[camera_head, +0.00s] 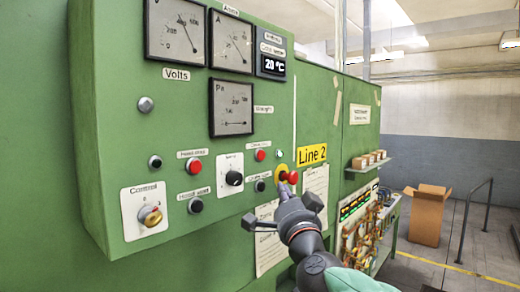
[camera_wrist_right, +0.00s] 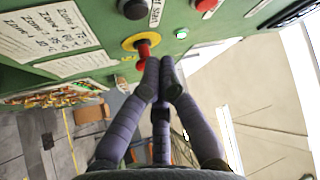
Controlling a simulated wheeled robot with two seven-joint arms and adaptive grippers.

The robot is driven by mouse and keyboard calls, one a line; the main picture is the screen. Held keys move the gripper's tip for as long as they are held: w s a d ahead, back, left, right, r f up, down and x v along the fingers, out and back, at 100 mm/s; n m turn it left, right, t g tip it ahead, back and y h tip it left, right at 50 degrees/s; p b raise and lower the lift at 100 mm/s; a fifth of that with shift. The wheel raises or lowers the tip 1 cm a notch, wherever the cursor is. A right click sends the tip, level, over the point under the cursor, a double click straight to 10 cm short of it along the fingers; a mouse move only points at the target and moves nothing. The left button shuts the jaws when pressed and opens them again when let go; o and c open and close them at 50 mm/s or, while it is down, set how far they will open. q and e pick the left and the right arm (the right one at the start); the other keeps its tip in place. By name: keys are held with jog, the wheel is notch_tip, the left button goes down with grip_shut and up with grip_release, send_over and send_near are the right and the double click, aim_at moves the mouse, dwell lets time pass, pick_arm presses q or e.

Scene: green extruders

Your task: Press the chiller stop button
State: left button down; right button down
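The green control panel (camera_head: 150,75) fills the left and middle of the head view. A red button (camera_head: 260,155) with a small label above, seemingly the chiller stop, sits over a black button (camera_head: 260,186). Both show at the top of the wrist view, the red one (camera_wrist_right: 205,4) cut by the edge, beside the black one (camera_wrist_right: 133,8). My right gripper (camera_head: 285,189) is shut and empty, just below the red mushroom button with a yellow ring (camera_head: 292,177). In the wrist view its tips (camera_wrist_right: 160,64) are beside that mushroom button (camera_wrist_right: 143,48); contact cannot be told. My left gripper is not in view.
Another red button (camera_head: 194,166), a small black knob (camera_head: 234,178) and a control selector (camera_head: 151,217) are further left. A green lamp (camera_head: 279,154) is above the mushroom button. Paper sheets (camera_head: 316,195) hang right of it. A cardboard box (camera_head: 427,215) stands on the floor.

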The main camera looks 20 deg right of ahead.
aim_at(261, 156)
jog(key=s+d+r+m+h+p, duration=0.1)
jog(key=s+d+r+m, duration=0.1)
jog(key=s+r, duration=0.3)
notch_tip(261, 156, up, 2)
jog(key=shift+d+r+t, duration=0.15)
jog(key=shift+r+t, duration=0.1)
jog(key=shift+t, duration=0.15)
jog(key=shift+w, duration=0.15)
jog(key=w+a+p, duration=0.1)
jog(key=w+a, duration=0.2)
jog(key=w, duration=0.5)
jog(key=shift+a, duration=0.3)
jog(key=shift+w, duration=0.15)
dwell(0.9)
jog(key=shift+w+a, duration=0.15)
jog(key=shift+w, duration=0.1)
jog(key=shift+w+a, duration=0.15)
jog(key=shift+w, duration=0.1)
dwell(0.8)
jog(key=shift+s, duration=0.15)
dwell(0.3)
jog(key=shift+s+d, duration=0.3)
jog(key=shift+s, duration=0.25)
